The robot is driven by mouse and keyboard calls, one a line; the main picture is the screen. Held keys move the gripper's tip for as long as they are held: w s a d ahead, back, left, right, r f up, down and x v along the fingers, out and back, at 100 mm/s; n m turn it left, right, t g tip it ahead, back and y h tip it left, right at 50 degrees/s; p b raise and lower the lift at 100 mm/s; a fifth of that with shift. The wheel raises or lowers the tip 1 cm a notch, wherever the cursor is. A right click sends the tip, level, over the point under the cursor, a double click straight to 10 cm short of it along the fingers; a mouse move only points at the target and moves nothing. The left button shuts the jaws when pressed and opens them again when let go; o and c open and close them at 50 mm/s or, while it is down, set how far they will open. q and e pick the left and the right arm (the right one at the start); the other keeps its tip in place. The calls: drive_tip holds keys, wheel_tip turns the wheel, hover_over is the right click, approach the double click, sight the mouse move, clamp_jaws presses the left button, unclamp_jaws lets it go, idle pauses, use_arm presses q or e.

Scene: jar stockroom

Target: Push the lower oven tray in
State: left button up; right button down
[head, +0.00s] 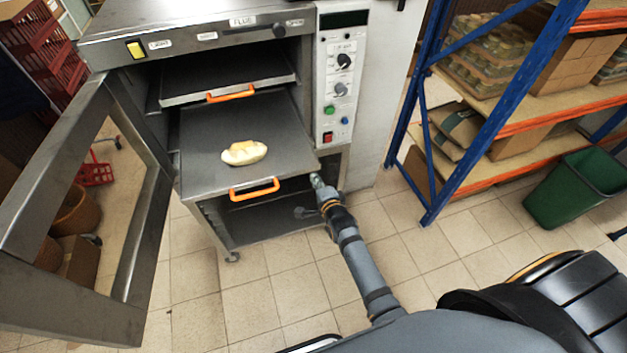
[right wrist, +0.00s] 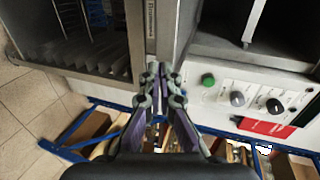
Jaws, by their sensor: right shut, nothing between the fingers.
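The lower oven tray (head: 205,150) is a dark flat tray that sticks out of the oven's front, with an orange handle (head: 254,189) on its front edge. A pale bread loaf (head: 244,153) lies on it. My right gripper (head: 316,179) is shut and empty, close to the tray's front right corner and right of the handle; I cannot tell whether it touches the tray. In the right wrist view its fingertips (right wrist: 160,70) are together in front of a metal upright. My left gripper is not in view.
The upper tray (head: 228,84) sits above with its own orange handle (head: 231,94). The open oven door (head: 150,215) stands at the left. A control panel (head: 340,80) is on the oven's right. A blue shelf rack (head: 480,125) and green bin (head: 577,188) stand further right.

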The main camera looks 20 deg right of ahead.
drive_tip(key=shift+w+f, duration=0.1)
drive_tip(key=shift+w, duration=0.55)
drive_tip(key=shift+w+b, duration=0.3)
drive_tip(key=shift+w, duration=0.2)
drive_tip(key=shift+r, duration=0.2)
drive_tip(key=shift+w, duration=0.1)
